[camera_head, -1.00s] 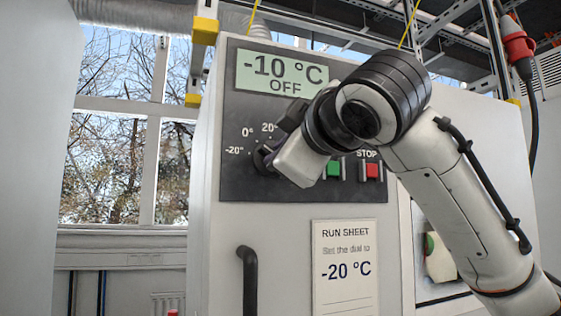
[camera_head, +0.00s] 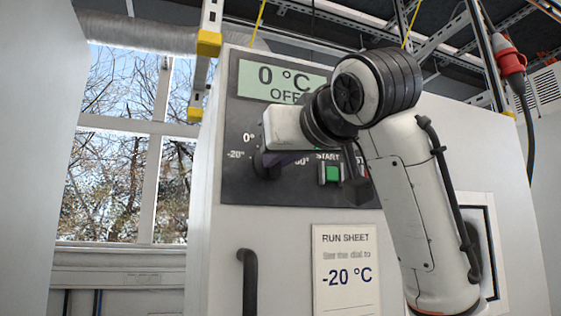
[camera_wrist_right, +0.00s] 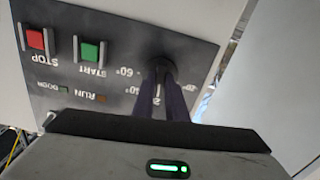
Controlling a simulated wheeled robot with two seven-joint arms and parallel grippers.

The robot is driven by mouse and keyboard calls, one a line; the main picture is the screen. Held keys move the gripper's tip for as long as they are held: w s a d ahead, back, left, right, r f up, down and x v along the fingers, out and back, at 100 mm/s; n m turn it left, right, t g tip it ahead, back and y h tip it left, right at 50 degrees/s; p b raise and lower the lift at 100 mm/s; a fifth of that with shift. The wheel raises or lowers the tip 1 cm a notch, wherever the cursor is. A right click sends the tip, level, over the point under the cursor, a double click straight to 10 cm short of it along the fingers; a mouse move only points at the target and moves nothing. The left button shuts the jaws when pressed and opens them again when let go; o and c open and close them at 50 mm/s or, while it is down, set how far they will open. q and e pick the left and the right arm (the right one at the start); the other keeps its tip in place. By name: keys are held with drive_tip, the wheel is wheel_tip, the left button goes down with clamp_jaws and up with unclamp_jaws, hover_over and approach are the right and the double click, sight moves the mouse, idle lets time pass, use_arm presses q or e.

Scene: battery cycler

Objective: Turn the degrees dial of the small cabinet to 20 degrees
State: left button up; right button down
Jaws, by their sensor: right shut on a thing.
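The degrees dial (camera_head: 265,167) is a dark knob on the cabinet's dark panel (camera_head: 236,188). My right gripper (camera_head: 278,160) reaches it from the right, with its fingers shut on the dial. In the right wrist view the two dark fingers (camera_wrist_right: 160,84) close around the dial (camera_wrist_right: 158,64), seen upside down. The marks -20° and 0° show left of the dial; the 20° mark is hidden by my gripper in the head view. The display (camera_head: 283,79) reads 0 °C and OFF. My left gripper is not in view.
A green START button (camera_head: 333,174) sits right of the dial; the red STOP button (camera_wrist_right: 35,39) shows in the right wrist view. A run sheet (camera_head: 345,268) below reads "-20 °C". A black handle (camera_head: 248,280) sticks out from the cabinet (camera_head: 225,225).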

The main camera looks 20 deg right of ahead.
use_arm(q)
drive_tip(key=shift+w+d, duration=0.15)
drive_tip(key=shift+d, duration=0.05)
use_arm(e)
drive_tip(key=shift+m, duration=0.6)
drive_tip(key=c, duration=1.8)
unclamp_jaws()
drive_tip(key=shift+o, duration=0.2)
drive_tip(key=shift+s, duration=0.15)
use_arm(q)
drive_tip(key=b, duration=0.1)
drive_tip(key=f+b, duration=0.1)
drive_tip(key=b, duration=0.1)
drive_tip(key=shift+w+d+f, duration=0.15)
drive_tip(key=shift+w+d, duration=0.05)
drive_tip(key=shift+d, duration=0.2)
use_arm(e)
drive_tip(key=s, duration=1)
drive_tip(key=shift+d, duration=0.15)
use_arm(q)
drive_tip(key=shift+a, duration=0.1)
